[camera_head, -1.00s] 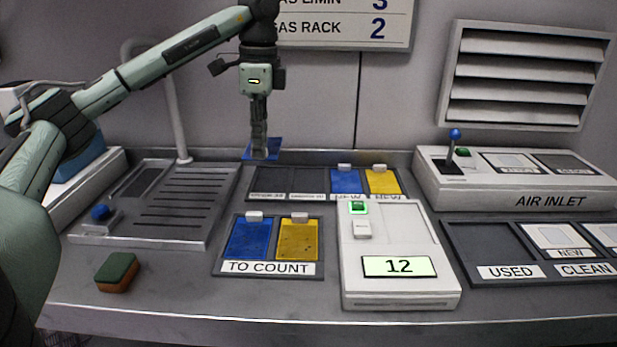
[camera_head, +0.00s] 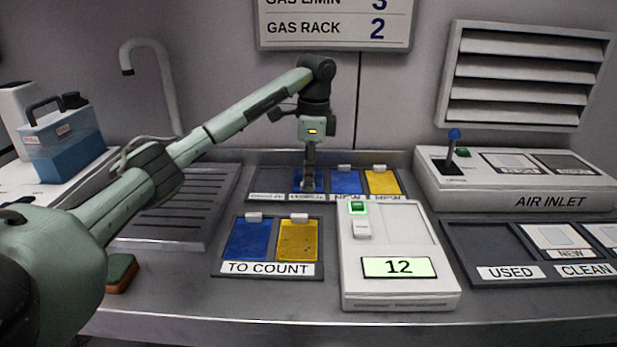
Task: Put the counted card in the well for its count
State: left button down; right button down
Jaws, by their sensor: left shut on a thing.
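My left gripper (camera_head: 308,186) is shut on a blue card (camera_head: 299,187), over the second well from the left of the back tray (camera_head: 250,197). The card is low there, mostly behind the fingers; I cannot tell whether it rests on the well floor. The leftmost well (camera_head: 268,181) is empty and dark. A blue card (camera_head: 346,183) and a yellow card (camera_head: 383,183) lie in the two right wells, labelled NEW. The counter (camera_head: 399,266) shows 12. The TO COUNT tray (camera_head: 219,270) holds a blue card (camera_head: 248,240) and a yellow card (camera_head: 297,241). My right gripper is not in view.
The AIR INLET box (camera_head: 520,200) with its blue-knobbed lever stands right. The USED and CLEAN tray (camera_head: 462,256) lies before it. A sponge (camera_head: 121,271) is partly behind my left arm. A blue jug (camera_head: 62,140) stands at far left, near the tap (camera_head: 165,85).

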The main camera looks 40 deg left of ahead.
pick_arm(q)
jog(key=c, duration=2)
grip_release()
jog(key=shift+f, duration=0.15)
jog(key=shift+c, duration=0.2)
jog(key=o, duration=0.5)
jog(key=shift+c, duration=0.2)
notch_tip(320, 180, up, 12)
jog(key=shift+w+d+r, duration=0.2)
jog(key=shift+d, duration=0.1)
